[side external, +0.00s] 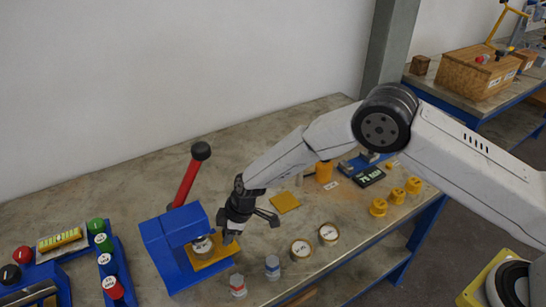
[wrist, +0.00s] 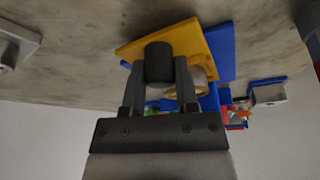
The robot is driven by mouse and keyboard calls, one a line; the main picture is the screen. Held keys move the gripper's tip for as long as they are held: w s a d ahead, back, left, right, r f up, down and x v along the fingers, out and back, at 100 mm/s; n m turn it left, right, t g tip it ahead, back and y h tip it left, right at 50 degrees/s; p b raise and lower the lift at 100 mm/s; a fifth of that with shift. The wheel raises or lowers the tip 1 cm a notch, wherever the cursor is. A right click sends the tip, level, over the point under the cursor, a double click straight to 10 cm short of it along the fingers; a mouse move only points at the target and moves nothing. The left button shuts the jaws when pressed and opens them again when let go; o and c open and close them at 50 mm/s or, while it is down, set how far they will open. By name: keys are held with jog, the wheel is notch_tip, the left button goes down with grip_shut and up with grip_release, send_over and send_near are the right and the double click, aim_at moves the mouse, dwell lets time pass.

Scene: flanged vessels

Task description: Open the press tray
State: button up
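The blue press (side external: 172,250) stands on the bench with its red lever (side external: 187,182) raised, a black knob on top. Its yellow tray (side external: 216,262) sits at the press base with a pale round piece (side external: 202,244) on it; the tray also shows in the wrist view (wrist: 188,40). A black cylindrical handle (wrist: 159,62) at the tray's edge is between my fingers in the wrist view, with slim gaps at both sides. My gripper (side external: 250,229) is open at the tray's right side. In the side view the handle is hidden behind my gripper.
Two small red and blue capped jars (side external: 238,285) (side external: 272,267) stand close in front. Two round tins (side external: 301,249) (side external: 328,233) and several yellow parts (side external: 379,207) are to the right. A blue button panel (side external: 118,270) is at left. A yellow square (side external: 285,202) lies behind.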

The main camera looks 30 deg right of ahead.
grip_shut()
dwell(1.1)
